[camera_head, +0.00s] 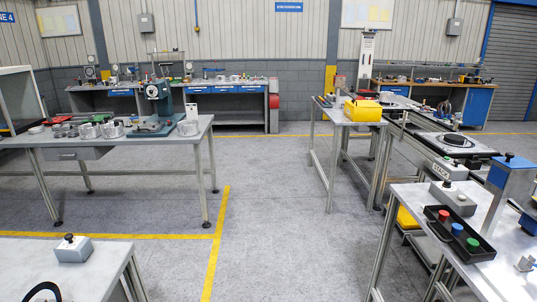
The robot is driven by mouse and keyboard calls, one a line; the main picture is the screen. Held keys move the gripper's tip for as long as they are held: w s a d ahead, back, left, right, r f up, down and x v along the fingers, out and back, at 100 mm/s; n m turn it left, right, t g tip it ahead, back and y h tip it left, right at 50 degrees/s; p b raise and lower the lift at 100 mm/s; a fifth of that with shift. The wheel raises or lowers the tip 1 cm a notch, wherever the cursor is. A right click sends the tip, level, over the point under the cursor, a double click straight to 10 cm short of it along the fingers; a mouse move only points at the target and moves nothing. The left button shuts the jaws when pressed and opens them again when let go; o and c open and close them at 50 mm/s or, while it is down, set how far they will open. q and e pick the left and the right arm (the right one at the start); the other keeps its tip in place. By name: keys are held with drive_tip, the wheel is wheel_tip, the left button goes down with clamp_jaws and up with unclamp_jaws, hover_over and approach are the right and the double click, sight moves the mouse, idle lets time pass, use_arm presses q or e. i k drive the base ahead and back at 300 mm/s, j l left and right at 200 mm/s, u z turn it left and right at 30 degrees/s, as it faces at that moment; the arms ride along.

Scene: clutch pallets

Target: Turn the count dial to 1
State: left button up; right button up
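No dial labelled as a count dial can be read in the head view. A small grey box with a black knob (74,248) sits on the near-left table. Another grey box with a black knob (453,198) sits on the near-right bench. A third grey box with a dark knob on top and what looks like the word STACK on its front (446,169) is by the conveyor at right. I cannot tell which one is the count dial, and no number is legible. Neither of my grippers is in view.
The right bench (478,283) bears a black tray (434,226) with red, green and blue pieces. A yellow bin (363,110) stands on a table behind. The left table (29,137) holds metal parts and a press (156,104). The central floor (280,230) is clear.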

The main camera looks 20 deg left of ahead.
sight(68, 237)
drive_tip(key=i+u, duration=0.2)
drive_tip(key=u, duration=0.25)
drive_tip(key=i+u, duration=0.2)
drive_tip(key=u, duration=0.3)
drive_tip(key=i+l+u, duration=0.1)
drive_tip(key=u, duration=0.35)
drive_tip(key=i+l+u, duration=0.2)
drive_tip(key=u, duration=0.3)
drive_tip(key=i+l+u, duration=0.2)
drive_tip(key=u, duration=0.25)
drive_tip(key=l, duration=0.1)
